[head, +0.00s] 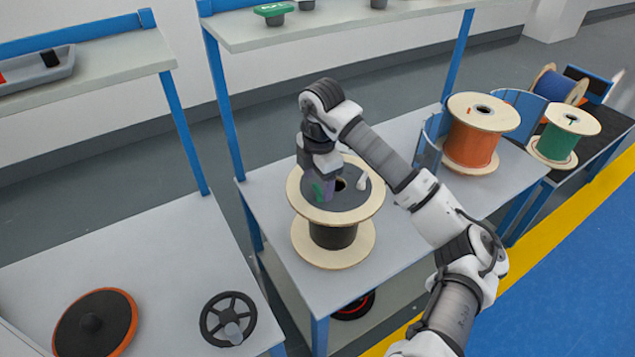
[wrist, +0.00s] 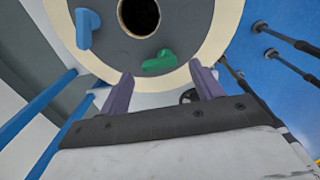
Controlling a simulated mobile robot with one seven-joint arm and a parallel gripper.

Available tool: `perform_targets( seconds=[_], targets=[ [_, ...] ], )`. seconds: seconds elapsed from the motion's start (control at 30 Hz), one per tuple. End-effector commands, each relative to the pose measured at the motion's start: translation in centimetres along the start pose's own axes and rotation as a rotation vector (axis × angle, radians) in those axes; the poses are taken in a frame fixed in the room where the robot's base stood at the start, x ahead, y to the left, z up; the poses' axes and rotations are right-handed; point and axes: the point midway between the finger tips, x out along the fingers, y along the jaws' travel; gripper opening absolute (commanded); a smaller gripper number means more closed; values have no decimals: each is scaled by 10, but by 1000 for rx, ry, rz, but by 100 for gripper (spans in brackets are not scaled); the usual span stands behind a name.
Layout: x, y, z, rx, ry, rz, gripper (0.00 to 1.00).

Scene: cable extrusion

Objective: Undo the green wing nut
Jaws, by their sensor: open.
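The green wing nut (wrist: 158,62) sits on the dark grey face of a spool (wrist: 205,30), below the spool's round centre hole in the wrist view. In the head view the green wing nut (head: 318,191) shows at the left part of the spool's (head: 333,250) top, partly hidden by my gripper. My gripper (wrist: 161,73) is open, its two purple fingers apart, with the green wing nut between and just beyond the tips. No contact shows. In the head view my gripper (head: 325,188) points down at the spool top.
An orange cable spool (head: 472,138) and a green one (head: 560,140) stand at the right. A handwheel (head: 228,318) lies on the left table.

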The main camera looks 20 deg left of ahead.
Motion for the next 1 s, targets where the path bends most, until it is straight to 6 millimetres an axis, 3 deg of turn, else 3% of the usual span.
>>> perform_targets(
  seconds=[0.2, 0.53, 0.87, 1.0],
  targets=[
    [20, 0, 1, 0, 0, 0, 65],
    [24, 0, 0, 0, 0, 1, 65],
    [24, 0, 0, 0, 0, 1, 22],
    [24, 0, 0, -4, 0, 1, 20]
  ],
)
